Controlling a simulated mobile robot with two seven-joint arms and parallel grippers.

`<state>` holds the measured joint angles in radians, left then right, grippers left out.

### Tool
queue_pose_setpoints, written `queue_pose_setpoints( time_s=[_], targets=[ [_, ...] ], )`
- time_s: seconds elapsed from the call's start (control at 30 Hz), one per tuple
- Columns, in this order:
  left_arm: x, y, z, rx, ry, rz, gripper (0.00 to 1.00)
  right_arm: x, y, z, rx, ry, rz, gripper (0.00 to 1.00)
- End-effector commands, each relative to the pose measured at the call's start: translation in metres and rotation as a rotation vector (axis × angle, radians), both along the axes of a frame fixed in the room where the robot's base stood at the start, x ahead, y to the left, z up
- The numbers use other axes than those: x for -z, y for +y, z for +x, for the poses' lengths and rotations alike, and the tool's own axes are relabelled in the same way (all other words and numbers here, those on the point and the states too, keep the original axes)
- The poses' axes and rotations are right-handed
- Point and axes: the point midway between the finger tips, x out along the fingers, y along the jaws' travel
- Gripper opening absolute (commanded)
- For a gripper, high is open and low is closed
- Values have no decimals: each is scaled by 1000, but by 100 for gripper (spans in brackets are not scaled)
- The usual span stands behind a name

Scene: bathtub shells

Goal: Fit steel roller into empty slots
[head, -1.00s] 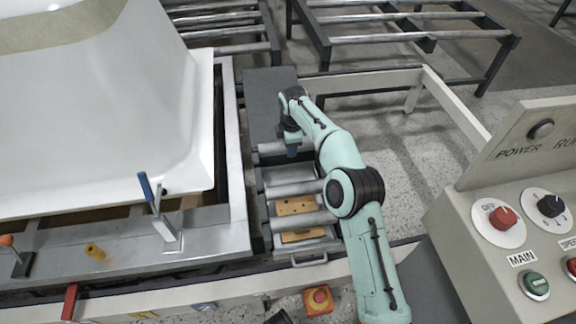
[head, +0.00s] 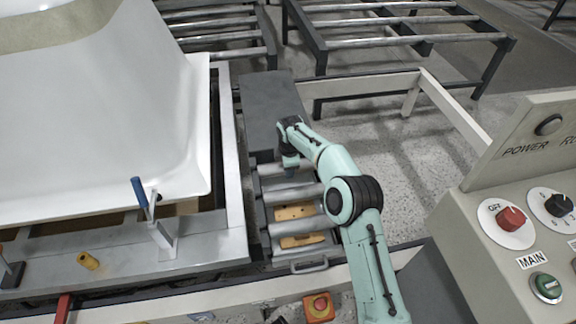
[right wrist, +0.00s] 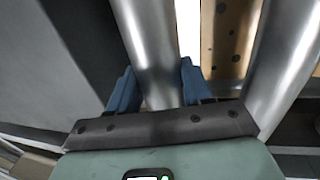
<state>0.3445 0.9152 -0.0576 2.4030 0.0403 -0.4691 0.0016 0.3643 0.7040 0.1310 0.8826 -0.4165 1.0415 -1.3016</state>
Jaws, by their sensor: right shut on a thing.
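My right gripper (head: 290,172) is shut on a steel roller (head: 270,170) at the far end of the roller frame (head: 262,222). In the right wrist view, the blue fingers (right wrist: 154,92) sit on either side of the shiny held roller (right wrist: 150,40). Two more steel rollers, a middle one (head: 292,194) and a near one (head: 300,226), lie across the frame. One of them also shows in the right wrist view (right wrist: 285,65). Whether the held roller's ends rest in slots is hidden. My left gripper is not in view.
A perforated wooden board (head: 296,211) lies beneath the rollers. A dark block (head: 272,100) stands behind the frame. The white tub shell (head: 110,120) on its metal frame is close at left.

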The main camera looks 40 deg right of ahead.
Motion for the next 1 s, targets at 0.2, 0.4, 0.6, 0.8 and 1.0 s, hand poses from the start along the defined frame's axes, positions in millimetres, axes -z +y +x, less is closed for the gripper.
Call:
queue_pose_setpoints(
  time_s=[0.2, 0.4, 0.6, 0.8, 1.0],
  targets=[
    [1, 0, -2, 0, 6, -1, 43, 3, 0, 0, 0, 1, 0, 75],
    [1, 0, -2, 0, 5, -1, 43, 3, 0, 0, 0, 1, 0, 75],
    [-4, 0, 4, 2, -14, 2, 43, -10, 1, -1, 0, 0, 0, 75],
    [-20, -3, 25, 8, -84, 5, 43, -51, 4, -8, 0, -3, -1, 75],
    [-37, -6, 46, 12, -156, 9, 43, -92, 9, -15, 0, -2, 0, 75]
  ],
)
